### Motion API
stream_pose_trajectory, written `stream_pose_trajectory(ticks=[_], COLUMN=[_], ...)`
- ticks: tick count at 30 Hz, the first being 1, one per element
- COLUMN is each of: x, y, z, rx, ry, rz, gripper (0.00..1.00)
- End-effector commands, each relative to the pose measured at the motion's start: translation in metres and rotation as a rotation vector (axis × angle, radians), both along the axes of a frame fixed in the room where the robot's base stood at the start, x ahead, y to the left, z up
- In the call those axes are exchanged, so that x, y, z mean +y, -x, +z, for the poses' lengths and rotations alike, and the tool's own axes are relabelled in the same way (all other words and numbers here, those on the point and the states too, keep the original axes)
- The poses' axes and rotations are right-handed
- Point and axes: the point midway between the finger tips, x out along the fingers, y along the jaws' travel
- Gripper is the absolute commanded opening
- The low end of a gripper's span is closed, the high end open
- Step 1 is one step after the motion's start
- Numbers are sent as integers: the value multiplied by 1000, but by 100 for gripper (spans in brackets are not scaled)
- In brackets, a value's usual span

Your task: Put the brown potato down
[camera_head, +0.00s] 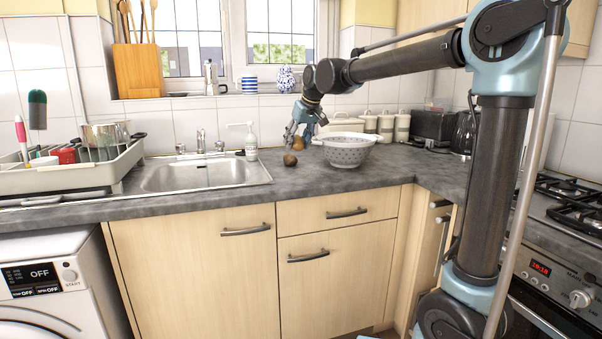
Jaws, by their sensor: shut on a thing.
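My gripper (297,139) is over the counter between the sink and the colander, pointing down. It is shut on a small brown potato (298,144), which shows at its fingertips. The fingers partly hide this potato, and I cannot tell whether it touches the counter. A second brown, round potato-like thing (290,160) lies on the grey counter (235,205), just in front of the gripper and a little to the left.
A pale colander (345,155) stands close on the right. The metal sink (195,176), a soap bottle (251,146) and a dish rack (60,178) are on the left. Canisters (386,126) stand behind. The front counter strip is clear.

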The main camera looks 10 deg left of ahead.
Motion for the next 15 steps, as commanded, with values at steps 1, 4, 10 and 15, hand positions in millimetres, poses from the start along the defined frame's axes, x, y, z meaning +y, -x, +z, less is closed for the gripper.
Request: stream_pose_trajectory(ticks=[1,4,10,15], x=[1,3,4,4], y=[1,2,3,3], z=[-8,-25,-48,-58], rx=[0,0,-1,0], ry=[0,0,0,0], rz=[2,4,5,6], gripper=[20,20,20,20])
